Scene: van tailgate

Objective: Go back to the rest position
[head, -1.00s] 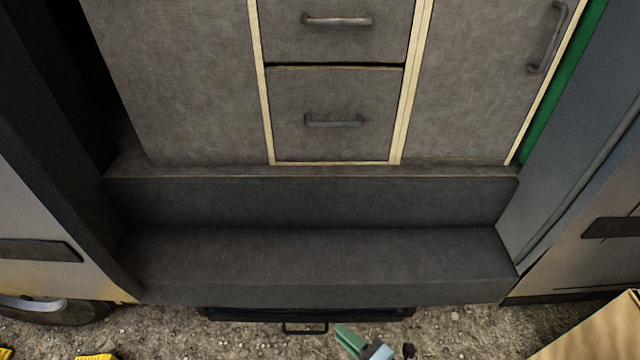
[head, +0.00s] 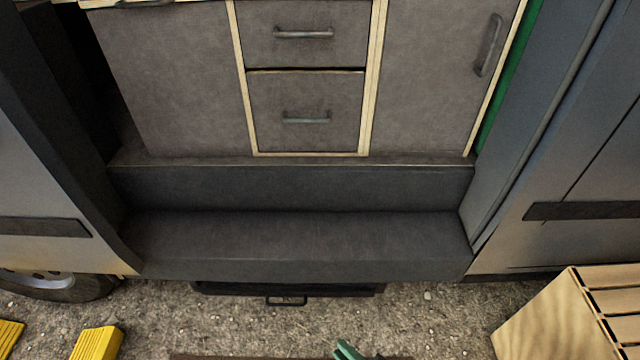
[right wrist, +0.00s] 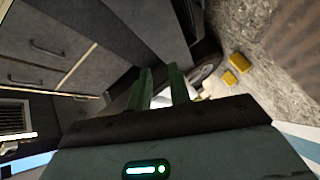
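My right gripper (head: 346,350) shows only as green fingers at the bottom edge of the head view, over the gravel in front of the van. In the right wrist view both green fingers (right wrist: 160,78) stand apart with a gap and nothing between them. No held object shows. My left gripper is not in view. The grey van cabinet (head: 170,85) has two shut drawers (head: 305,115) and a shut door (head: 430,80) above the dark step (head: 300,240).
A slatted wooden crate (head: 548,318) stands on the gravel at the lower right. Yellow blocks (head: 97,343) lie at the lower left, near a wheel. A black part with a handle (head: 287,300) sits under the step. Open gravel lies between the crate and the blocks.

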